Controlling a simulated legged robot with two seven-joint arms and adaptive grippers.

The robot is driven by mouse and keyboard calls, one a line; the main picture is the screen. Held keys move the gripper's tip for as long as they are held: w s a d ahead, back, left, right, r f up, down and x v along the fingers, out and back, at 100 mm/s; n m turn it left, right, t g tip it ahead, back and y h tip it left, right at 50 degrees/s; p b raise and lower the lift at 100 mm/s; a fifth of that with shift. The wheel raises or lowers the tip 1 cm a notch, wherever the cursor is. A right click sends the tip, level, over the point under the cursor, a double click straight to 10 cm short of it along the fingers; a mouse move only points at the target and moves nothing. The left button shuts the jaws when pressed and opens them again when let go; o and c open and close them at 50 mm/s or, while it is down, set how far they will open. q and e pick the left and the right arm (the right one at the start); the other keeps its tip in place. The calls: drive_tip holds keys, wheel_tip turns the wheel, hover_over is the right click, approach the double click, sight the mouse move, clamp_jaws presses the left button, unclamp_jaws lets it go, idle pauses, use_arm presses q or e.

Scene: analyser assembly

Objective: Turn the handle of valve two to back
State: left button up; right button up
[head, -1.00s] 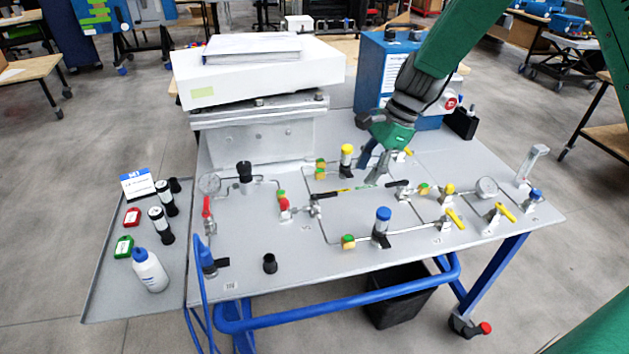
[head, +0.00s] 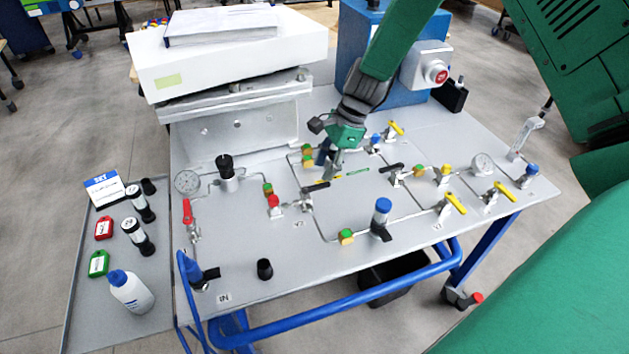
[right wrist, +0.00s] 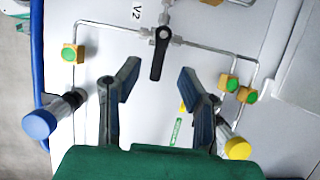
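Valve two has a black lever handle (right wrist: 159,58) and a metal body, beside the printed V2 label (right wrist: 137,13) in the right wrist view. In that view the lever runs from its pivot down toward my gripper. In the head view the black handle (head: 316,187) points right and slightly back from its valve body. My right gripper (head: 328,165) is just behind and above it, pointing down. The right wrist view shows this gripper (right wrist: 160,74) open and empty, with the lever's free end lined up between the two fingertips. Contact is not visible. My left gripper is not in view.
Another black-handled valve (head: 392,169) stands to the right. A blue-capped part (head: 381,218) stands in front, and a red-handled valve (head: 188,212) is at left. Thin metal pipes cross the panel (head: 330,275). A blue box (head: 365,50) stands behind.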

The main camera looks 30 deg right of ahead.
sight(320, 185)
drive_tip(key=f, duration=0.2)
drive_tip(key=d+f, duration=0.1)
drive_tip(key=f, duration=0.1)
drive_tip(key=shift+w+f, duration=0.1)
drive_tip(key=shift+f, duration=0.1)
drive_tip(key=shift+a+f, duration=0.1)
drive_tip(key=shift+f, duration=0.15)
drive_tip(key=shift+a, duration=0.35)
drive_tip(key=shift+a+r, duration=0.2)
drive_tip(key=shift+a, duration=0.95)
drive_tip(key=c, duration=0.5)
drive_tip(key=shift+d, duration=0.15)
clamp_jaws()
drive_tip(key=shift+d+f, duration=0.25)
drive_tip(key=shift+d, duration=0.65)
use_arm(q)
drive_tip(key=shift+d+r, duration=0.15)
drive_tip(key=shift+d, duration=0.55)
use_arm(e)
drive_tip(key=shift+a, duration=0.15)
